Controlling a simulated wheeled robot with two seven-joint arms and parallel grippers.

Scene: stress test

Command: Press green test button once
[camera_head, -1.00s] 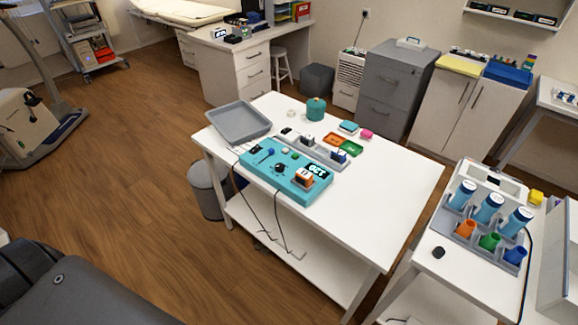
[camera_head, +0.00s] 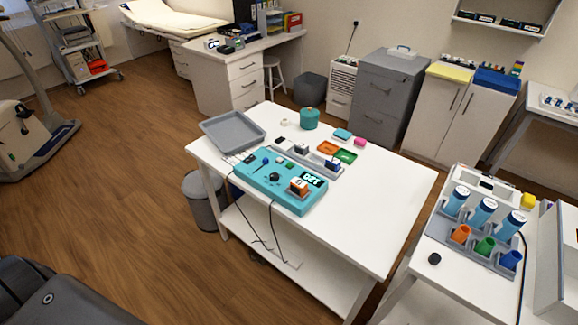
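A teal test box (camera_head: 252,182) lies on the white table in the middle of the head view. A small green button (camera_head: 290,165) sits on its top face towards the back edge. Near it on the box are a blue lever (camera_head: 265,161), a black knob (camera_head: 274,177), an orange-and-white block (camera_head: 298,187) and a dark display (camera_head: 314,179) with light lettering. Neither gripper is in view, and nothing touches the box from above.
The white table (camera_head: 350,220) has free room at its front right. A grey tray (camera_head: 232,131) is behind the box on the left, with small parts in a grey holder behind the box. A side table with bottles (camera_head: 484,211) stands right. Cables hang in front.

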